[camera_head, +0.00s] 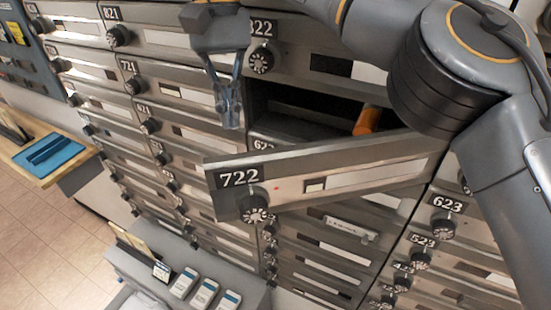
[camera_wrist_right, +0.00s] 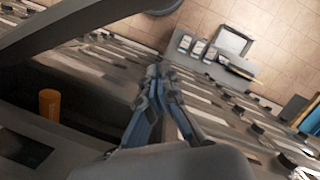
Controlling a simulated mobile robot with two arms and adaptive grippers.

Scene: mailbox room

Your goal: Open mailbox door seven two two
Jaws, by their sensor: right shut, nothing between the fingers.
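The door of mailbox 722 (camera_head: 330,175) stands swung open, tilted out from the mailbox wall. Its number plate and black dial are on its left end, and its right end meets the wall. The dark compartment (camera_head: 290,108) behind it is exposed, with an orange cylinder (camera_head: 367,120) inside. The cylinder also shows in the right wrist view (camera_wrist_right: 49,104). My right gripper (camera_head: 232,118) is shut and empty, left of the open compartment and above the door's free end. In the right wrist view its fingertips (camera_wrist_right: 158,72) are together. My left gripper is not in view.
Closed mailbox doors with dials surround the compartment, including 822 (camera_head: 330,50), 721 (camera_head: 185,90) and 623 (camera_head: 455,215). A grey counter (camera_head: 150,270) with several small devices stands below. A wooden ledge with a blue item (camera_head: 48,157) is at left. Tiled floor (camera_head: 45,235) is clear.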

